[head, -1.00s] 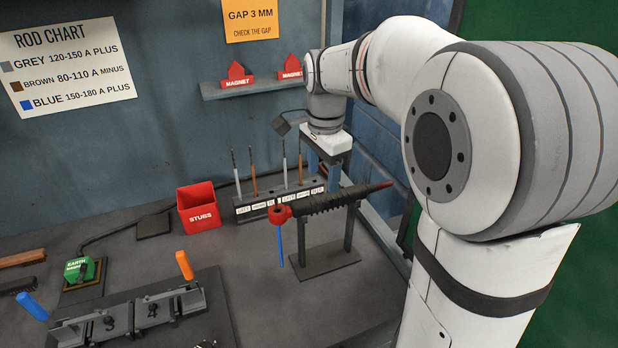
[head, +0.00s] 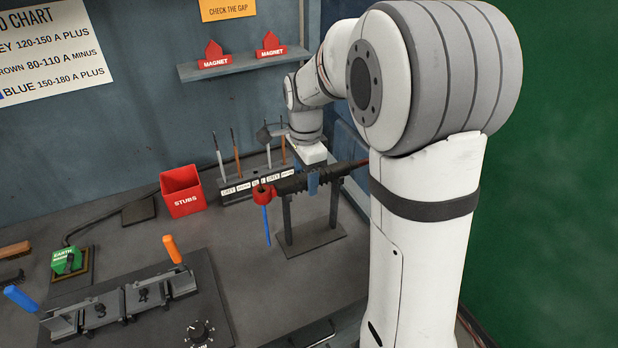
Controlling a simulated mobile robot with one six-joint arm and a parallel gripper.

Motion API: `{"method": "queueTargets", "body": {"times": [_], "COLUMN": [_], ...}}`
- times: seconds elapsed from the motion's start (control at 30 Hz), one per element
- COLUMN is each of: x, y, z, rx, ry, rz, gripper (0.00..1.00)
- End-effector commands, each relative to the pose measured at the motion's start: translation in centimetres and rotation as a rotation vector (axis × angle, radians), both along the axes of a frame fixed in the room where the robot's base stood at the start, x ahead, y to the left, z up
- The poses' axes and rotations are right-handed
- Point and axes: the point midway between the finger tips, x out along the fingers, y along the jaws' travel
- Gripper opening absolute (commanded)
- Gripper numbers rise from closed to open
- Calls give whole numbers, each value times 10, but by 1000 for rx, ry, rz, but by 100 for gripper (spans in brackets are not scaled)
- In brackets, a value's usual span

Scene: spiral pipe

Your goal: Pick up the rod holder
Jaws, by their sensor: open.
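The rod holder (head: 290,184) has a red head at its left end and a dark ribbed handle. It lies level across a dark two-post stand (head: 288,222) on the bench. A blue rod (head: 266,226) hangs down from its red head. My gripper (head: 313,180) is open and points down over the handle, between the two posts. A bluish finger shows in front of the handle; the far finger is hidden. I cannot tell whether the fingers touch the handle.
Behind the holder stands a labelled rod rack (head: 236,192) with several upright rods. A red STUBS bin (head: 182,192) is to its left. A shelf (head: 232,68) with two red magnets is on the wall. A clamp plate (head: 205,290) and green earth block (head: 66,260) lie front left.

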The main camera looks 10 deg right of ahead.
Motion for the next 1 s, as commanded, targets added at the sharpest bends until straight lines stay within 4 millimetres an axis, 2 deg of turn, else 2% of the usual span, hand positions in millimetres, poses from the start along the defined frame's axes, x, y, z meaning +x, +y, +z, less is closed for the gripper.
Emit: {"method": "queueTargets", "body": {"times": [0.1, 0.7, 0.9, 1.0], "x": [0, 1, 1, 1], "y": [0, 1, 1, 1], "z": [0, 1, 2, 9], "rx": [0, 1, 0, 0], "ry": [0, -3, -2, -4], "rz": [1, 2, 2, 2], "gripper": [56, 8, 8, 8]}}
